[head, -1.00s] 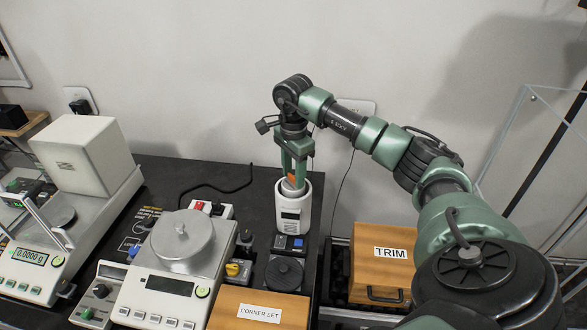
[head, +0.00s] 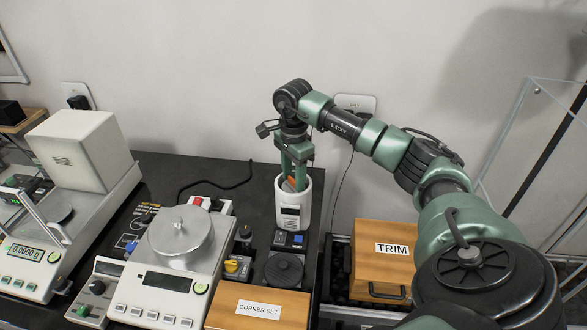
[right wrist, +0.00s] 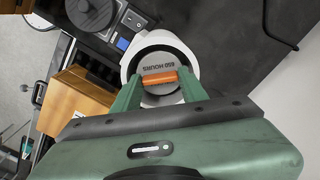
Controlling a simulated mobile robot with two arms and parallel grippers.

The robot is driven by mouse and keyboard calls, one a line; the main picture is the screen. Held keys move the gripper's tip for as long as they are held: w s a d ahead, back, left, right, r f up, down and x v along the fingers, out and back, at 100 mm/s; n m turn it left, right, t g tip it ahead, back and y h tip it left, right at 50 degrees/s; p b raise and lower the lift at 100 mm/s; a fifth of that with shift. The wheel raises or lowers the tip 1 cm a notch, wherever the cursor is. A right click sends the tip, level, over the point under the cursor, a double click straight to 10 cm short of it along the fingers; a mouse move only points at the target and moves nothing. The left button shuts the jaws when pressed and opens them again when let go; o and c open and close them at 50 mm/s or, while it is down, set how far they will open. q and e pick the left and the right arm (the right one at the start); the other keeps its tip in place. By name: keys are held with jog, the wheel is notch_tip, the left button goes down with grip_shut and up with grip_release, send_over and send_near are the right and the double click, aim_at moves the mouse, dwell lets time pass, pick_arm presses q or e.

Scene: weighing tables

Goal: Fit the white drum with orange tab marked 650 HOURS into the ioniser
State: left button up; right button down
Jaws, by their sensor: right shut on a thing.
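The ioniser (head: 292,211) is a white upright cylinder with a dark panel on its front, standing at the back right of the black table. My right gripper (head: 293,178) points down into its open top. The left gripper is not in view.
A TRIM box (head: 383,262) is at the right. A dark round-topped device (head: 284,272) stands before the ioniser. A black cable lies behind, near the wall.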

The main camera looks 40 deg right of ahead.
jog(key=shift+f+b, duration=0.35)
jog(key=shift+f, duration=0.35)
jog(key=c, duration=0.7)
grip_release()
